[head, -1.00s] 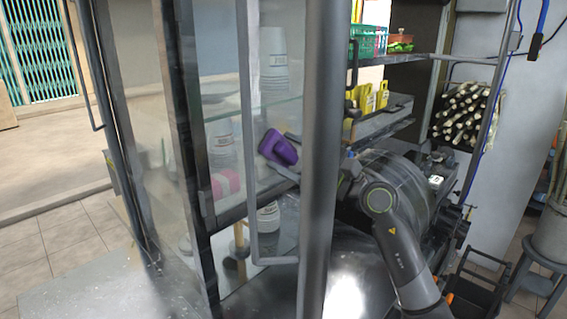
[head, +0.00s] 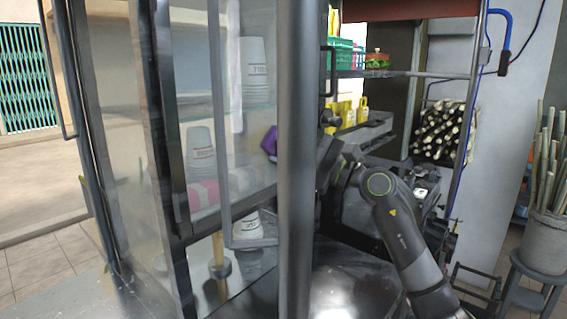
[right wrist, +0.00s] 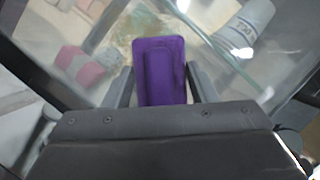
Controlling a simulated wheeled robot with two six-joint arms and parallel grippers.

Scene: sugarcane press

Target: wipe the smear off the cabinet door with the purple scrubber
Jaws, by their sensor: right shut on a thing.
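The purple scrubber (head: 269,141) shows at the glass of the cabinet door (head: 297,190), partly hidden by the door's thick grey post. In the right wrist view the scrubber (right wrist: 160,70) stands between the two fingers of my right gripper (right wrist: 161,85), which is shut on it. The scrubber's broad purple back faces that camera, and the glass lies beyond it. I cannot tell whether its far face touches the glass. In the head view the right gripper is mostly hidden behind the post. My left gripper is not in view.
Stacked cups (head: 256,72) and pink-and-white packs (head: 203,195) sit behind the glass. A long door handle (head: 222,130) stands out from the door. Shelves with a green basket (head: 345,57) and cane bundles (head: 447,130) are at the right. A cane bucket (head: 546,240) stands far right.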

